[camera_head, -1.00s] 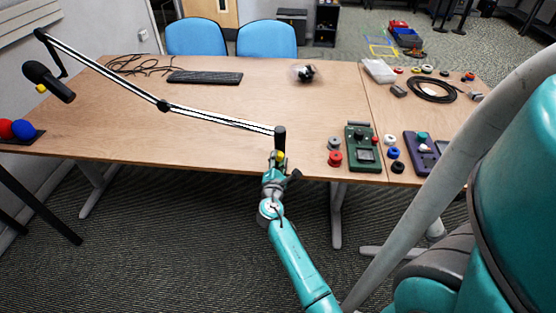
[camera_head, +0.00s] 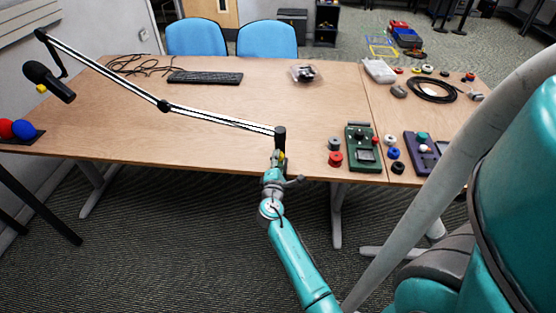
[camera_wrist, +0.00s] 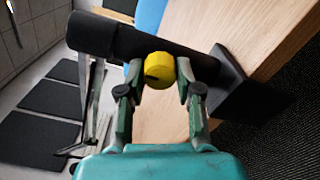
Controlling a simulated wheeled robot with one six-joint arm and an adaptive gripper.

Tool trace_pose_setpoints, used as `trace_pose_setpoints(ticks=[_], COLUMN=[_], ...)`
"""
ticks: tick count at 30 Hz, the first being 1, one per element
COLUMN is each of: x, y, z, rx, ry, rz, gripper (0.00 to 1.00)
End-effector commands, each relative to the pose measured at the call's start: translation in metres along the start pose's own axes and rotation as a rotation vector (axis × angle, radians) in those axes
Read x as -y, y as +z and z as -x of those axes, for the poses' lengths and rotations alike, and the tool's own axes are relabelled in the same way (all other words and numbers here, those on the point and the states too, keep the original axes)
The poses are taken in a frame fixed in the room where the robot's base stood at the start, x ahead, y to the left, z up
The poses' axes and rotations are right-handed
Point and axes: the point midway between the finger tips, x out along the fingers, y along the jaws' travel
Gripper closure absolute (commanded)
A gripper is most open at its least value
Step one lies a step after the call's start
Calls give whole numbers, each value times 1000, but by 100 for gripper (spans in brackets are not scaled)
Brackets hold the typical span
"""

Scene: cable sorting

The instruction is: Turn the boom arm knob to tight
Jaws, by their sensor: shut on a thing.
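The boom arm (camera_head: 215,115) stretches over the table from a black clamp post (camera_head: 280,136) at the front edge up to the microphone (camera_head: 48,82) at the left. In the wrist view the dark post (camera_wrist: 140,40) lies across the picture. A yellow knob (camera_wrist: 160,70) with a dark mark on its face sits at the post. My gripper (camera_wrist: 160,82) has one finger on each side of the knob and is shut on it. In the head view my gripper (camera_head: 279,160) is at the post's base and hides most of the knob.
A green device (camera_head: 362,148) and a purple device (camera_head: 421,150) lie right of the post, with several round knobs near them. A keyboard (camera_head: 205,77) lies at the back. The table's middle is clear.

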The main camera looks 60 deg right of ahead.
Motion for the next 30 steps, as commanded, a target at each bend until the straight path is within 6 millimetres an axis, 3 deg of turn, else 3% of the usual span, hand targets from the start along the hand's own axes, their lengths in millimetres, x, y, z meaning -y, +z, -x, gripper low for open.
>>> trace_pose_setpoints(ticks=[4, 5, 7, 20, 30], x=[1, 1, 1, 1, 1], y=[0, 0, 0, -1, -1], z=[0, 0, 0, 8, 69], rx=[1, 1, 1, -1, -4], ry=[-2, -2, -2, -1, 0], rz=[-1, -1, 0, 1, 2], gripper=[100, 58, 41, 41, 41])
